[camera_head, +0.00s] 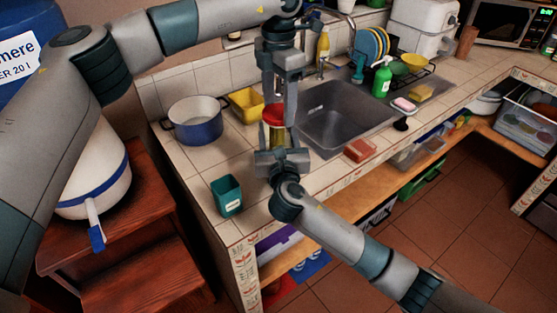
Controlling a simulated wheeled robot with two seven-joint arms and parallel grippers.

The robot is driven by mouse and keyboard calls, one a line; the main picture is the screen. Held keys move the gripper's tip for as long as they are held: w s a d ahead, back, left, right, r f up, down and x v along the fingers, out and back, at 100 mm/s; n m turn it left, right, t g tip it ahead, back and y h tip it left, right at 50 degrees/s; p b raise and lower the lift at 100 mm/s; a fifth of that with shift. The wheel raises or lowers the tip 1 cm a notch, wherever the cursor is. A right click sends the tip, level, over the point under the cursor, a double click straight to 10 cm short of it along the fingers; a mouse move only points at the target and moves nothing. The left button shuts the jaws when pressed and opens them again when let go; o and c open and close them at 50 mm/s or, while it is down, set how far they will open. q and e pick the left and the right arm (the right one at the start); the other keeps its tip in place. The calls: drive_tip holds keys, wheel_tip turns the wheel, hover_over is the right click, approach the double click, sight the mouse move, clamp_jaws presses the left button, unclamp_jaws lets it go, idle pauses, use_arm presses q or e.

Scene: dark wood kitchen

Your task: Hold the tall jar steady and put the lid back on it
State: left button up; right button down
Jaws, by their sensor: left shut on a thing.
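The tall jar (277,136) stands on the tiled counter left of the sink, with a little of its yellowish-green side showing. The red lid (272,113) is at the top of the jar; I cannot tell whether it is seated or just above. My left gripper (279,98) comes down from above and is shut on the lid. My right gripper (281,153) is low at the near side of the jar. Its body hides the jar's lower part, and I cannot see whether its fingers close on the jar.
A blue pot (196,128) and a yellow tub (247,104) stand behind left. A green cup (228,195) is near the counter's front left corner. The sink (345,120) is right of the jar, with a reddish block (360,150) at its front edge. Counter between cup and pot is clear.

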use_arm(q)
drive_tip(key=m, duration=0.4)
drive_tip(key=shift+m, duration=0.3)
drive_tip(key=m, duration=0.3)
drive_tip(key=o, duration=1.2)
drive_tip(key=shift+o, duration=0.2)
drive_tip(key=shift+r, duration=0.1)
wheel_tip(320, 180, up, 12)
use_arm(e)
drive_tip(key=c, duration=0.6)
unclamp_jaws()
drive_tip(key=shift+c, duration=0.2)
